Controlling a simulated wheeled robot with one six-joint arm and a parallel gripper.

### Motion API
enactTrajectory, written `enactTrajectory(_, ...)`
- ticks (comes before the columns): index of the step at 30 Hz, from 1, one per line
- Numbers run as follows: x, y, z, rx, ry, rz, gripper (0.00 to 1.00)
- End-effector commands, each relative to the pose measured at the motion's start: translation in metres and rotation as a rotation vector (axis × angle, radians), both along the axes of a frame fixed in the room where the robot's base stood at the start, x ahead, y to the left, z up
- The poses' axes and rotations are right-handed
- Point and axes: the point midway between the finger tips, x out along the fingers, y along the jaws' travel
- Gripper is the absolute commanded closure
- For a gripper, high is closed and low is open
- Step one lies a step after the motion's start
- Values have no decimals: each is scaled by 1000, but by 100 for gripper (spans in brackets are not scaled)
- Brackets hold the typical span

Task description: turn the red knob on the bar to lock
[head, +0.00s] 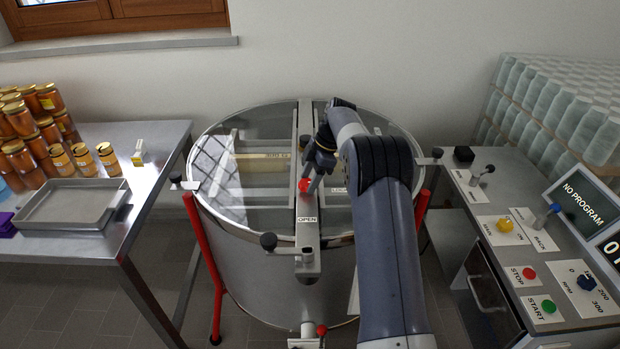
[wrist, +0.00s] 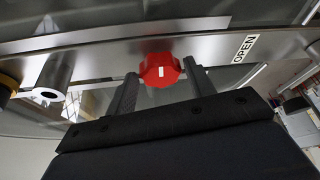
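The red knob (wrist: 160,71) sits on the metal bar (wrist: 210,46) that crosses the round tank's top. It has a white mark on its face, and an OPEN label is on the bar to its right in the wrist view. In the head view the knob (head: 305,185) shows just above the OPEN label, with a partly hidden LOCK label to its right. My gripper (wrist: 160,84) has one finger on each side of the knob, with gaps visible. It also shows in the head view (head: 312,182); I cannot tell whether the fingers touch the knob.
The tank (head: 290,270) has a clear lid and red legs. A steel table (head: 150,165) with honey jars (head: 30,130) and a tray (head: 70,206) stands left. A control panel (head: 510,230) with buttons and a screen stands right, before stacked glass jars (head: 560,105).

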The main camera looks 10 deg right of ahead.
Motion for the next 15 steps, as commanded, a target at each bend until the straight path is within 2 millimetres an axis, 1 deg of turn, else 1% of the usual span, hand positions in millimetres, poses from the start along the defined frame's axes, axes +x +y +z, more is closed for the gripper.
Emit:
enactTrajectory(1,0,0,0,0,0,-1,45)
enactTrajectory(4,0,0,0,0,0,-1,37)
enactTrajectory(11,0,0,0,1,1,-2,37)
enactTrajectory(15,1,-5,10,0,-1,-3,37)
